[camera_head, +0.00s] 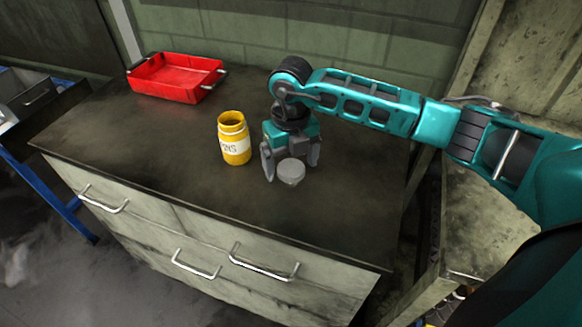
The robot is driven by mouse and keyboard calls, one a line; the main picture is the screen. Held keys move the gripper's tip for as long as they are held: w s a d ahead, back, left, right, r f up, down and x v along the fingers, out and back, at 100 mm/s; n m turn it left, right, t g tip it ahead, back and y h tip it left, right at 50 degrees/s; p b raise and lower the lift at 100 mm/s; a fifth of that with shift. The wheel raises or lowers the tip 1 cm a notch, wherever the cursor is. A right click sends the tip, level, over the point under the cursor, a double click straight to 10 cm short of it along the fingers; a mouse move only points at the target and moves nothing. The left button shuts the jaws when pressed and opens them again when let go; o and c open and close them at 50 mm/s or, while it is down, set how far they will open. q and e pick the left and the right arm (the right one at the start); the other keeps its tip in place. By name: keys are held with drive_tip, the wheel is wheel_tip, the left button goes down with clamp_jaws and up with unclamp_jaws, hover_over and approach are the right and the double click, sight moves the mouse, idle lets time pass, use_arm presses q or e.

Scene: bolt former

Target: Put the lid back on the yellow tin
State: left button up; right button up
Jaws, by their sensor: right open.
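The yellow tin (234,140) stands upright on the cabinet top with its mouth uncovered; a white label with dark letters wraps its side. A round grey lid (291,172) lies on the cabinet top to the right of the tin and a little nearer to me. My right gripper (290,168) points down over the lid, with its fingers apart. One finger is to the left of the lid, the other at its right and partly behind it. I cannot tell whether either finger touches it. My left gripper is not in view.
A red tray (176,78) with metal handles stands at the back left of the dark cabinet top (150,150). A green block wall closes off the back. The cabinet top is clear in front of the tin and lid. Drawer handles (264,268) stick out from the front.

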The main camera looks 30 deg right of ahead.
sight(291, 168)
drive_tip(key=shift+f, duration=0.1)
drive_tip(key=c, duration=1.1)
wheel_tip(291, 168, up, 20)
drive_tip(key=p, duration=0.1)
idle(0.3)
